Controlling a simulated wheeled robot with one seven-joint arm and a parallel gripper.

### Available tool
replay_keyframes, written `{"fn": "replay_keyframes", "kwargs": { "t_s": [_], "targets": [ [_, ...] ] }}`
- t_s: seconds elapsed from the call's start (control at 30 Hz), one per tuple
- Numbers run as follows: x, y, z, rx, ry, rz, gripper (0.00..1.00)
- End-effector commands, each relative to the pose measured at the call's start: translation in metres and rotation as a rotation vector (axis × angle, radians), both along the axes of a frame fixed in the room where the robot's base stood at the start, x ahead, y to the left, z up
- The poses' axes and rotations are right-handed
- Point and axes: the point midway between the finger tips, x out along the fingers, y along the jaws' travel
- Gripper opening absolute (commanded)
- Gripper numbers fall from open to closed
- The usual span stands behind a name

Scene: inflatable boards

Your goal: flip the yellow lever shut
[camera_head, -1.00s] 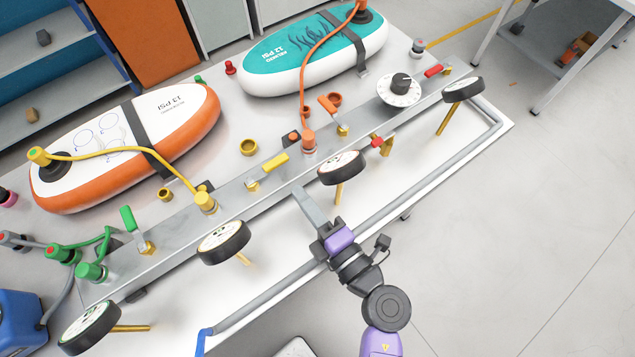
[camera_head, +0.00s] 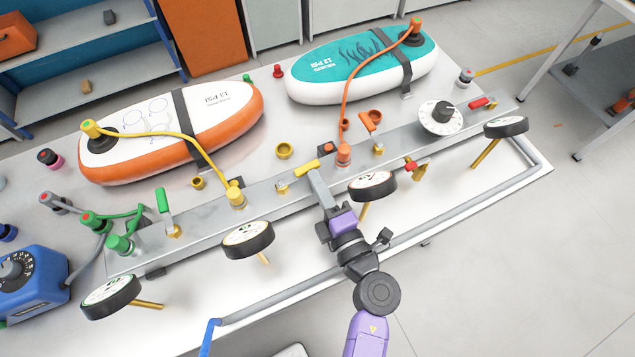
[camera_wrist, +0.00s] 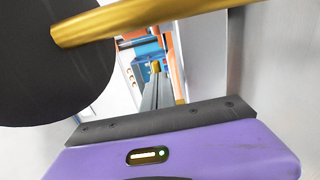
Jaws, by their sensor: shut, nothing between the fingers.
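The yellow lever (camera_head: 306,169) sits on a brass valve (camera_head: 283,188) on the metal manifold bar. It slants up and to the right from its valve. My gripper (camera_head: 313,172) is shut and empty, its fingertips right at the lever's right end. I cannot tell whether they touch. In the wrist view my narrow grey fingers (camera_wrist: 155,88) point away, with a small yellow piece (camera_wrist: 155,67) at their tips, probably the lever's end.
A black gauge (camera_head: 372,186) stands close right of my gripper; a dark disc and brass stem (camera_wrist: 150,22) loom close in the wrist view. Another gauge (camera_head: 248,239) is to the left. A yellow hose (camera_head: 205,160) runs to the orange board (camera_head: 235,118). A grey rail (camera_head: 290,300) edges the table.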

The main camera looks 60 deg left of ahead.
Motion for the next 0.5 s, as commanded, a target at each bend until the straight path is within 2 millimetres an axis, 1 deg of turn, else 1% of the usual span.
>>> {"fn": "replay_keyframes", "kwargs": {
  "t_s": [0.03,0.2,0.5],
  "targets": [
    [0.0039,0.0028,0.003,0.0,0.001,-0.003,0.0],
    [0.0067,0.0103,0.0014,0.0,-0.001,-0.002,0.0],
    [0.0061,0.0108,0.0004,0.0,-0.001,-0.001,0.0]
  ]
}}
